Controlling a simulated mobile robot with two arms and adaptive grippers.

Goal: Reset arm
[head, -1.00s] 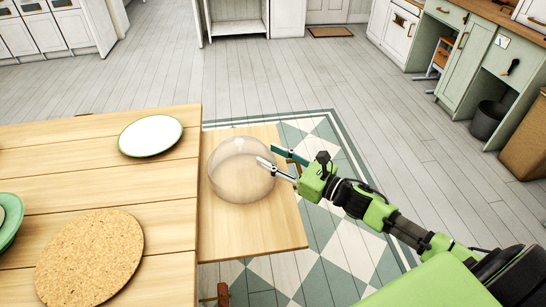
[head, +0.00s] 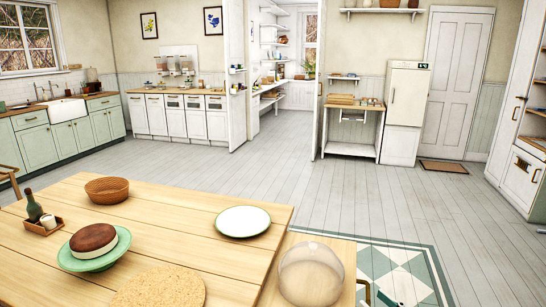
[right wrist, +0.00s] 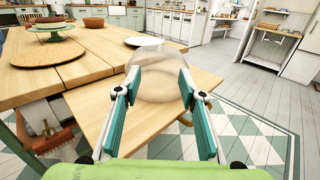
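A clear glass dome (head: 311,273) stands on the wooden side leaf (head: 338,246) at the right end of the table. My right gripper (right wrist: 160,82) is open, its teal-padded fingers spread wide with no object held. In the right wrist view the dome (right wrist: 160,62) shows ahead, between and beyond the fingertips; I cannot tell whether a fingertip touches it. In the head view only a small teal bit of that gripper (head: 372,292) shows at the bottom edge, right of the dome. My left gripper is in neither view.
The floor beyond the table is clear.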

